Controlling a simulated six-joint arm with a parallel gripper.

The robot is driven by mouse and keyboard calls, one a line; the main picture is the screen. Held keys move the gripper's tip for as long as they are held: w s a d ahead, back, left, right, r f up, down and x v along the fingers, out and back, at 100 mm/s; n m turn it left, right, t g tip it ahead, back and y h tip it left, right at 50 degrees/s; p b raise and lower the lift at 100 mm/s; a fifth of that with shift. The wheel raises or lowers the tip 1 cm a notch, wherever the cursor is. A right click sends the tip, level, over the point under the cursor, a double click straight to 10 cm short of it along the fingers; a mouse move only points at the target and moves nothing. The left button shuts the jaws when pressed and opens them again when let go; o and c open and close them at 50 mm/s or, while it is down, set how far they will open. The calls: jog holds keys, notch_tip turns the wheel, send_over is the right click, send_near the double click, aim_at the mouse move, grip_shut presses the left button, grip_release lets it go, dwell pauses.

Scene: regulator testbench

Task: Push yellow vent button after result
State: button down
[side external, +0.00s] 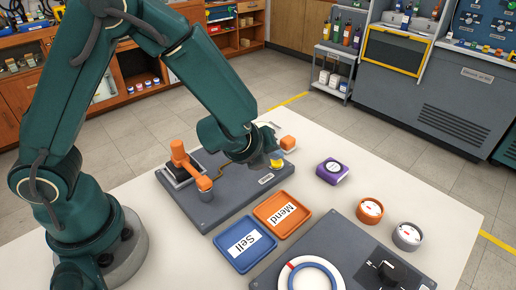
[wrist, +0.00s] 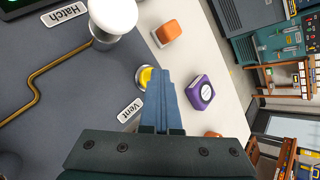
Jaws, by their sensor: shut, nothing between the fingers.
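The yellow vent button (wrist: 145,77) is on the grey test board (wrist: 80,80), above the Vent label (wrist: 130,110) in the wrist view. In the side view the yellow button (side external: 277,163) shows at the right edge of the board (side external: 225,205), beside my wrist. My gripper (wrist: 158,73) is shut and empty, its blue fingertips overlapping the right part of the button in the wrist view. I cannot tell whether they touch it. In the side view my arm hides most of the fingers.
A white knob (wrist: 112,14) stands by the Hatch label (wrist: 65,13). An orange-topped block (side external: 288,143) and a purple gauge (side external: 332,171) are close by. An orange lever (side external: 188,165) stands on the board. The Mend tray (side external: 283,214) and Sell tray (side external: 244,244) lie in front.

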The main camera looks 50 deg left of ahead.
aim_at(274, 165)
jog(key=shift+r, duration=0.7)
jog(key=shift+r, duration=0.1)
jog(key=shift+r, duration=2.4)
jog(key=shift+a, duration=0.1)
jog(key=s+a+r+n+y, duration=0.2)
jog(key=s+a+r+n, duration=0.6)
jog(key=n, duration=0.3)
jog(key=s+d+f+n+g+h, duration=0.1)
jog(key=s+d+n+h, duration=0.1)
jog(key=s+n, duration=0.4)
jog(key=s+d+f+n+g+h, duration=0.1)
jog(key=s+d+n+g+h, duration=0.1)
jog(key=s+d+n, duration=0.2)
jog(key=s+n, duration=0.2)
jog(key=n, duration=0.1)
jog(key=shift+d+n, duration=0.3)
